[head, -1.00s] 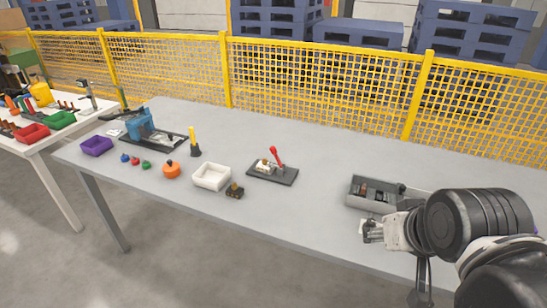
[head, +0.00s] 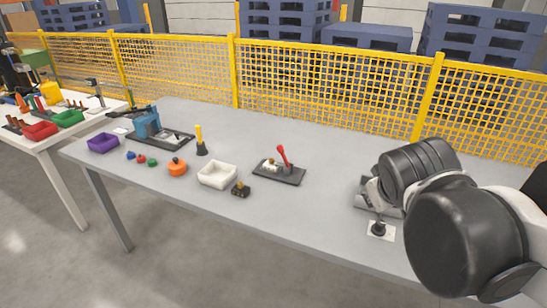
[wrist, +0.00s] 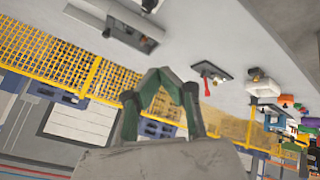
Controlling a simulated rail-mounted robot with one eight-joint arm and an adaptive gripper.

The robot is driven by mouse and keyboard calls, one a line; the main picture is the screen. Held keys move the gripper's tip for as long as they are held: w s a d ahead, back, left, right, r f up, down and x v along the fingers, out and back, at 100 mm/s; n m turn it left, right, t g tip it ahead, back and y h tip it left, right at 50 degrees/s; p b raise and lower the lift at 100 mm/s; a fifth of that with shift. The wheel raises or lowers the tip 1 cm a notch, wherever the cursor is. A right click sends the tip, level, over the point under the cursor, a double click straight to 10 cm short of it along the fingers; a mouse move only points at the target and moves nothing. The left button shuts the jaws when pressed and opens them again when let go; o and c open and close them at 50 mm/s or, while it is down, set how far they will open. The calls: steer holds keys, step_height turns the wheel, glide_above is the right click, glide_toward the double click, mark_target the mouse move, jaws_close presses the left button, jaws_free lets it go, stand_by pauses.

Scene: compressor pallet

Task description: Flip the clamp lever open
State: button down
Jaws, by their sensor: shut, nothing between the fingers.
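The clamp stands on a dark base plate (head: 279,173) near the middle of the table, and its red lever (head: 284,155) sticks up, leaning slightly. In the wrist view the picture is turned over, and the clamp's plate (wrist: 212,69) and red lever (wrist: 207,86) show beyond the fingers. My gripper (wrist: 165,75) is shut and empty, well apart from the clamp. In the head view my arm is to the right of the clamp and mostly hides the gripper.
A grey bin (head: 365,196) is partly hidden by my arm. A white plate with a black knob (head: 379,231) lies in front of it. Left of the clamp are a white tray (head: 217,175), a small dark block (head: 240,190) and an orange part (head: 177,168). A yellow fence (head: 330,92) stands behind.

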steer(key=w+a+f+n+t+h+b, duration=0.1)
steer(key=w+a+f+n+t+b, duration=0.25)
steer(key=w, duration=0.65)
steer(key=w+a+f+n+t+h+b, duration=0.1)
steer(key=w+a+f+n+b, duration=0.1)
steer(key=w+a+n, duration=0.45)
steer(key=w+a+f+n+t+b, duration=0.1)
steer(key=w+a+f+n, duration=0.1)
steer(key=a, duration=0.4)
steer(key=w+a+f+n+t+y+b, duration=0.1)
steer(key=w+a+f+n+t, duration=0.1)
steer(key=w+a+f, duration=0.2)
steer(key=w+a+f+n+t+b, duration=0.1)
steer(key=w+a+f, duration=0.3)
steer(key=a, duration=0.5)
steer(key=shift+w+a+n+b, duration=0.3)
steer(key=shift+w+n+b, duration=0.1)
steer(key=shift+n+b, duration=0.25)
